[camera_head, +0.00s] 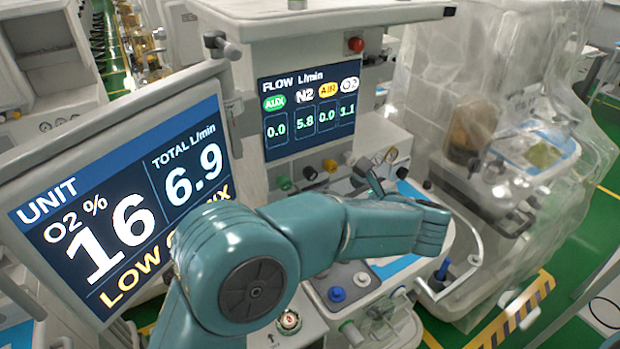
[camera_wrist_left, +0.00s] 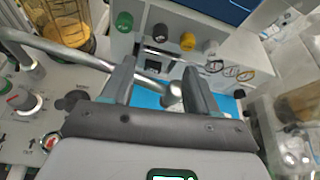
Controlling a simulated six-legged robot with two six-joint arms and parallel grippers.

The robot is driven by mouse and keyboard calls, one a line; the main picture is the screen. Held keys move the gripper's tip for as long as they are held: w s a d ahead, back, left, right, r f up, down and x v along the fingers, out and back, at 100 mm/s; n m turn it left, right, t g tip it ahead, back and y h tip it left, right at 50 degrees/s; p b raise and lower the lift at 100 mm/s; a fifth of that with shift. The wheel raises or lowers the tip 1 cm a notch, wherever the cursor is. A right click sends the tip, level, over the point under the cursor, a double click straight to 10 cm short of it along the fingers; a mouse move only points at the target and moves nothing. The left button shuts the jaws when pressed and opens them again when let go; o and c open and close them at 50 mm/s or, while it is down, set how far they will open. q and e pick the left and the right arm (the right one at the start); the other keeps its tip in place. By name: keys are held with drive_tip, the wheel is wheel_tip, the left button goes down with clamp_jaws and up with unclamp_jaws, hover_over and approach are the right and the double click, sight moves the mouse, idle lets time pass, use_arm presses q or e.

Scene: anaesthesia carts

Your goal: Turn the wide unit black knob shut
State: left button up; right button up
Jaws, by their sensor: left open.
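The black knob (camera_head: 310,173) is on the front panel below the flow screen (camera_head: 308,111), between a green knob (camera_head: 284,183) and a yellow knob (camera_head: 330,165). In the left wrist view the black knob (camera_wrist_left: 160,32) shows ahead of the fingers, clear of them, between the same neighbours. My left gripper (camera_wrist_left: 158,68) is open with nothing held between its fingers; a metal rail crosses behind them. My right gripper is not in view.
A large tilted screen (camera_head: 130,205) reading UNIT stands at the left. A curved metal rail (camera_head: 470,245) rounds the worktop's right side. A plastic-covered cart (camera_head: 500,130) stands at the right. A blue knob (camera_head: 336,294) sits below my arm. Green floor shows at lower right.

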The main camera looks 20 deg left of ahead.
sight(313, 175)
use_arm(q)
drive_tip(key=p+x, duration=0.4)
drive_tip(key=x, duration=1)
drive_tip(key=shift+a, duration=0.1)
drive_tip(key=shift+w+a+f, duration=0.15)
drive_tip(key=shift+w+a, duration=0.05)
drive_tip(key=shift+w, duration=0.15)
drive_tip(key=shift+d, duration=0.15)
drive_tip(key=c, duration=0.8)
drive_tip(key=shift+c, duration=1.2)
